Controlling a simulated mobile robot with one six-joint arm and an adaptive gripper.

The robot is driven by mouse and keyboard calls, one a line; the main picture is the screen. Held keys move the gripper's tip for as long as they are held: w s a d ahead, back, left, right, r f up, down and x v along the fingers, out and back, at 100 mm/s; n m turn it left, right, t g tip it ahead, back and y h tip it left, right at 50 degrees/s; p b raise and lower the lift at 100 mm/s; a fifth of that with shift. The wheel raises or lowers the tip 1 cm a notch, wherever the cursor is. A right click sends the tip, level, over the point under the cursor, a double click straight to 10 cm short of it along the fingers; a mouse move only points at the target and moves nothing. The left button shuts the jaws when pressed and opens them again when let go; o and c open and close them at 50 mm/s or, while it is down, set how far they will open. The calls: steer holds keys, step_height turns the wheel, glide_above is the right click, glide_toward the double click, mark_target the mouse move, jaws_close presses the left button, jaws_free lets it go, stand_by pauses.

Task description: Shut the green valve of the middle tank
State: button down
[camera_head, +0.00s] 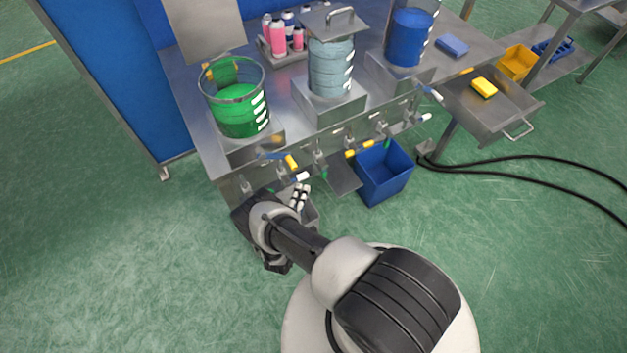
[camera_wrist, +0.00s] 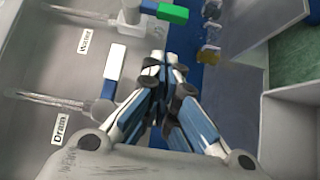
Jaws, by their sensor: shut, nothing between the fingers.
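The middle tank (camera_head: 331,68) holds pale grey-blue liquid under a metal lid and stands on a steel block. Below the tanks, a row of small valves sits on the bench's front panel. In the wrist view a green handle (camera_wrist: 173,13) lies crosswise near the top edge, ahead of my fingers. My gripper (camera_head: 302,188) is in front of the panel's left part. In the wrist view it (camera_wrist: 161,62) is shut and empty, right of a white handle (camera_wrist: 115,62).
A green-liquid tank (camera_head: 236,108) stands left and a blue-liquid tank (camera_head: 409,38) right. Yellow handles (camera_head: 291,161) and pipes stick out of the panel close to my gripper. A blue bin (camera_head: 385,187) stands below to the right. Labels reading "Drain" (camera_wrist: 61,129) and apparently "Water" mark the panel.

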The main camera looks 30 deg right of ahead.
steer(key=w+d, duration=0.2)
steer(key=d, duration=0.3)
steer(key=shift+d+b, duration=0.35)
steer(key=shift+b, duration=0.1)
steer(key=shift+d+f, duration=0.35)
steer(key=shift+d, duration=0.25)
steer(key=shift+d+f, duration=0.3)
steer(key=shift+d, duration=0.3)
